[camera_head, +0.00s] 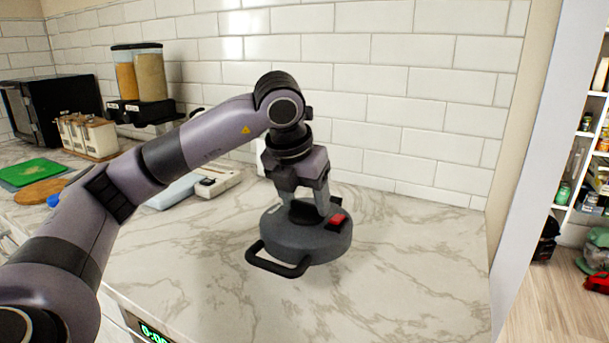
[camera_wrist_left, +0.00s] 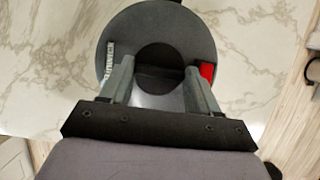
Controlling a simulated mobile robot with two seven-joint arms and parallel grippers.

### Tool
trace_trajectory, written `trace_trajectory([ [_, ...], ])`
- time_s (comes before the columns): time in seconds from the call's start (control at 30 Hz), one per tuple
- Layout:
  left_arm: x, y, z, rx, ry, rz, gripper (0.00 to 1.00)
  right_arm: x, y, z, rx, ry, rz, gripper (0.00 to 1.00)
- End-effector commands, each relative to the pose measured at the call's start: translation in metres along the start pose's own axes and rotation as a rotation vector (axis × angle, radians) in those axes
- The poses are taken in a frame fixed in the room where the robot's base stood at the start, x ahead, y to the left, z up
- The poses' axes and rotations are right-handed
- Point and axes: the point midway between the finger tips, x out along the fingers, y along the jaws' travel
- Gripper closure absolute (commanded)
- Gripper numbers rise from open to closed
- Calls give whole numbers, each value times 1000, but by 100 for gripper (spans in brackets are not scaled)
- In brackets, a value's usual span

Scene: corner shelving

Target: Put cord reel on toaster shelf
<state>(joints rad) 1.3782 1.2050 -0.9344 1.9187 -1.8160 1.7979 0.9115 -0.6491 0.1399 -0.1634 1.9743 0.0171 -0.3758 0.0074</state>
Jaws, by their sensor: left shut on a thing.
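The cord reel (camera_head: 308,238) is a round dark grey drum with a black handle and a red switch. It is on or just above the marble counter in the middle of the head view; I cannot tell whether it touches. My left gripper (camera_head: 309,208) points down from above and is shut on the reel's top hub. In the left wrist view the reel (camera_wrist_left: 190,32) shows its round face and black hub, with the left gripper's fingers (camera_wrist_left: 158,90) on either side of the hub. The toaster shelf cannot be made out. My right gripper is not in view.
The marble counter (camera_head: 420,265) is clear right of the reel. Cereal dispensers (camera_head: 150,75), a black microwave (camera_head: 45,110), jars (camera_head: 88,135) and green and wooden boards (camera_head: 40,190) stand at the left. White shelving (camera_head: 585,130) with goods is beyond the right wall edge.

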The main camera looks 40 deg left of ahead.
Motion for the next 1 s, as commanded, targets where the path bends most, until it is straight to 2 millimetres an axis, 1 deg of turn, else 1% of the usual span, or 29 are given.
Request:
trace_trajectory([
  [0.17,7,0,-2,-3,-10,-3,100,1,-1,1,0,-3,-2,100],
  [0.4,35,0,-14,-2,-8,-2,100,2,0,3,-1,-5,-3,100],
  [0.5,42,0,-16,-2,-10,-4,100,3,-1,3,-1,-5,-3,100],
  [0.9,46,0,-18,-2,-10,-5,100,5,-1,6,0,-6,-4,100],
  [0.93,48,0,-20,0,-1,-2,36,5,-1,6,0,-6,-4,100],
  [0.97,48,0,-20,0,-1,-2,26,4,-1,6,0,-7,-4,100],
  [1.0,47,0,-20,0,-1,-2,13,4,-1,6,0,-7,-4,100],
])
